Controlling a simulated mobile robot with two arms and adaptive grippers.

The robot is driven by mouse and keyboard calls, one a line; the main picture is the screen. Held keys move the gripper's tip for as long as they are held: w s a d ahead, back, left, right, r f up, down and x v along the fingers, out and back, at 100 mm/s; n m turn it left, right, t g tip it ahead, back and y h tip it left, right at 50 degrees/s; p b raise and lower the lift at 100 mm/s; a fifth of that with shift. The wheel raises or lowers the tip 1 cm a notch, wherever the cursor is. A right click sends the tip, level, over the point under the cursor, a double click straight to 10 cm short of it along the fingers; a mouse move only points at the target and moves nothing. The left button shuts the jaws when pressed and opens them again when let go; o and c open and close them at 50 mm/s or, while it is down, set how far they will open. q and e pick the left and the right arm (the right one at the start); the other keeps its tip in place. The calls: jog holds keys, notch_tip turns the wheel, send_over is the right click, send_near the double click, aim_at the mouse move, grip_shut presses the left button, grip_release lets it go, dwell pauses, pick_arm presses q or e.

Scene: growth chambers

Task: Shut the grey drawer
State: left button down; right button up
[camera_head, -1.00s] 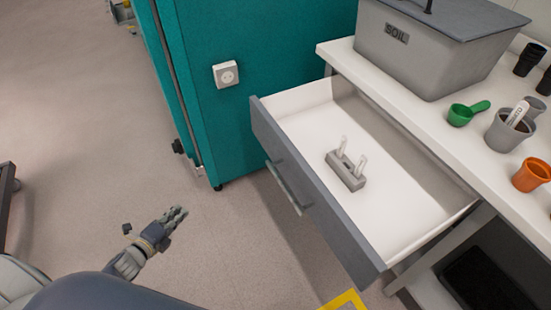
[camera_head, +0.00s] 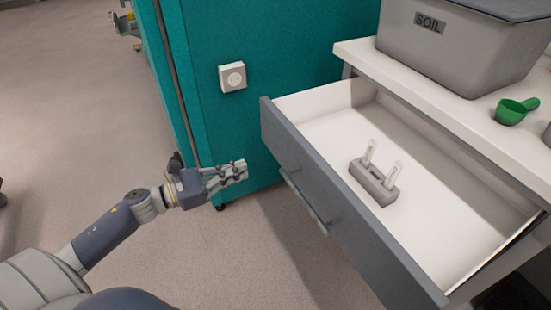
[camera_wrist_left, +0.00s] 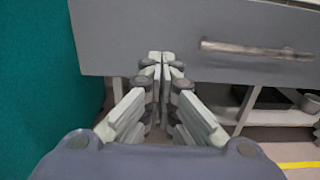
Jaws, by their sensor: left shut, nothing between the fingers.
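The grey drawer (camera_head: 345,205) is pulled well out from under the white bench. Its front has a bar handle (camera_head: 303,200), which also shows in the left wrist view (camera_wrist_left: 256,49). Inside the drawer lies a small grey holder (camera_head: 374,183) with two pale tags. My left gripper (camera_head: 243,169) is shut and empty, to the left of the drawer front. In the left wrist view my left gripper (camera_wrist_left: 161,58) points at the lower part of the drawer front (camera_wrist_left: 140,30), left of the handle. I cannot tell whether it touches. My right gripper is not in view.
A teal cabinet (camera_head: 270,45) with a white socket (camera_head: 232,78) stands behind and left of the drawer. On the bench (camera_head: 440,105) are a grey soil bin (camera_head: 455,50) and a green scoop (camera_head: 513,110). The floor left of the drawer is clear.

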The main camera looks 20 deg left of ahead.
aim_at(285, 154)
pick_arm(q)
jog(key=x, duration=0.8)
jog(key=shift+w+d, duration=0.2)
jog(key=shift+w, duration=0.15)
jog(key=shift+x, duration=0.95)
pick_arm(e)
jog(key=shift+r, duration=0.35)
pick_arm(q)
jog(key=shift+w+d, duration=0.1)
